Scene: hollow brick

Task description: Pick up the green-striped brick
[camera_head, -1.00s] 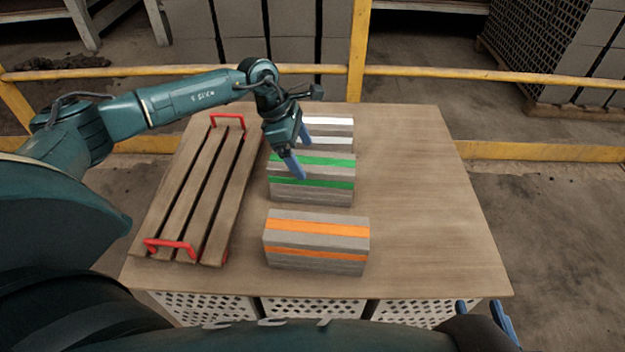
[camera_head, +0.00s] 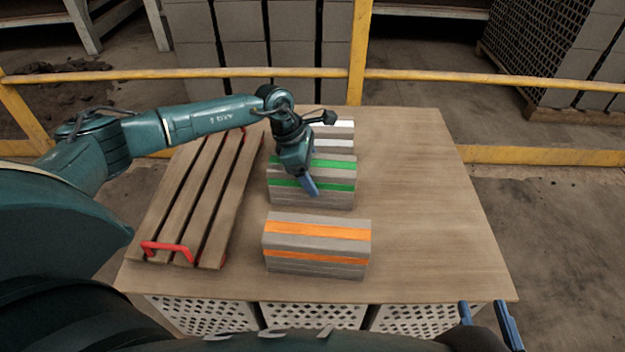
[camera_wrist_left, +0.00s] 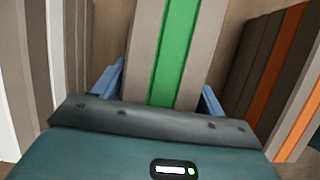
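The green-striped brick (camera_head: 338,184) is grey and lies on the table between the white-striped brick (camera_head: 340,127) and the orange-striped brick (camera_head: 318,240). My left gripper (camera_head: 309,178) is over its left part, pointing down. In the left wrist view, the green-striped brick (camera_wrist_left: 175,50) runs between the two blue fingers of the left gripper (camera_wrist_left: 162,92), one on each side. The fingers are apart; I cannot tell whether they touch it. The brick rests on the table. My right gripper (camera_head: 488,318) is open and empty at the bottom right, beyond the table's front edge.
A slatted wooden pallet (camera_head: 197,198) with red handles lies left of the bricks. The right side of the wooden table (camera_head: 430,200) is bare. A yellow rail (camera_head: 460,73) runs behind the table. The neighbouring bricks stand close on both sides.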

